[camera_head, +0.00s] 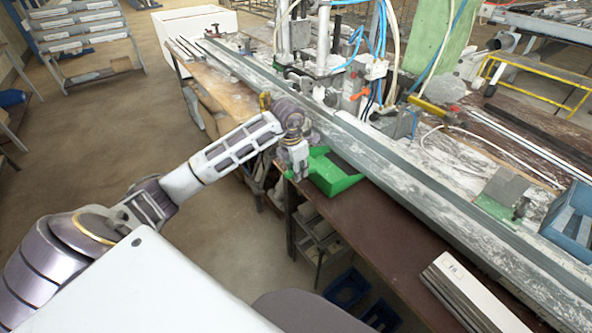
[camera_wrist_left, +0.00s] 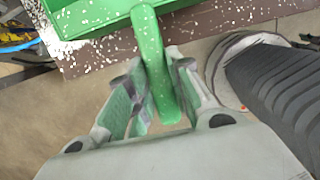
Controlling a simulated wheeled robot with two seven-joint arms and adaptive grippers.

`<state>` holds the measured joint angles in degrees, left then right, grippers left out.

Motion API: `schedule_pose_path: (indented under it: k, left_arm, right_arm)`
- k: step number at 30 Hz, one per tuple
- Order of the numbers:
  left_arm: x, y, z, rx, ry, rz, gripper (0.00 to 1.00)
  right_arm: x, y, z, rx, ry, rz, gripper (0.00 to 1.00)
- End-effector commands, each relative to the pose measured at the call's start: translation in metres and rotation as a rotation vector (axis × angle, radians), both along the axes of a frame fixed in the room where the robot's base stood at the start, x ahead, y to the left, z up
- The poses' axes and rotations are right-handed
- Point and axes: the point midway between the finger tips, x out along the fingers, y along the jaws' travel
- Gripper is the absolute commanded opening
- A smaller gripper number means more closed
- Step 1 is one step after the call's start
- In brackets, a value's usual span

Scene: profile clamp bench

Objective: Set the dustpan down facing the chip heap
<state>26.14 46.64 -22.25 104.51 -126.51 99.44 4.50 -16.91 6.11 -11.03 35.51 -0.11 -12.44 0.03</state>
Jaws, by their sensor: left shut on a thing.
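The green dustpan (camera_head: 337,176) is at the near edge of the brown bench, beside the long metal profile rail. My left gripper (camera_head: 296,172) is at its handle. In the left wrist view the green handle (camera_wrist_left: 150,50) runs between the fingers of my left gripper (camera_wrist_left: 156,82), which are shut on it. The pan part (camera_wrist_left: 95,18) reaches up to the top edge of that view. White chips (camera_wrist_left: 205,22) are scattered on the pan and the brown surface beside it. No distinct heap can be made out. I cannot tell whether the pan touches the bench. My right gripper is not in view.
The long rail (camera_head: 400,175) runs diagonally behind the dustpan, with the clamp machine and hoses (camera_head: 345,75) beyond it. A stack of pale profiles (camera_head: 470,295) lies on the bench at the lower right. The brown bench top (camera_head: 385,235) between is clear. A blue box (camera_head: 572,215) stands at the far right.

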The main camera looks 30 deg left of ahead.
Motion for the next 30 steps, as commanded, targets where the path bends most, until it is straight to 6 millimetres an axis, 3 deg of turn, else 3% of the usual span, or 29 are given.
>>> schedule_pose_path:
  k: [22, 23, 28, 30]
  left_arm:
    - [0.003, -0.001, -0.005, -0.001, -0.004, 0.0, 0.0]
    - [0.003, -0.001, -0.005, -0.001, -0.004, 0.0, 0.25]
    - [0.003, -0.001, -0.005, 0.0, -0.003, 0.0, 0.46]
    - [0.003, -0.001, -0.006, -0.001, -0.002, 0.0, 0.46]
  right_arm:
    - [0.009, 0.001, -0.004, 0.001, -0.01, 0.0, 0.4]
    - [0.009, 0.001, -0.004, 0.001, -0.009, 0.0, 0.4]
    - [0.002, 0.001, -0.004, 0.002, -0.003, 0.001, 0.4]
    - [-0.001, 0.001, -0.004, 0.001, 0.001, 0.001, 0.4]
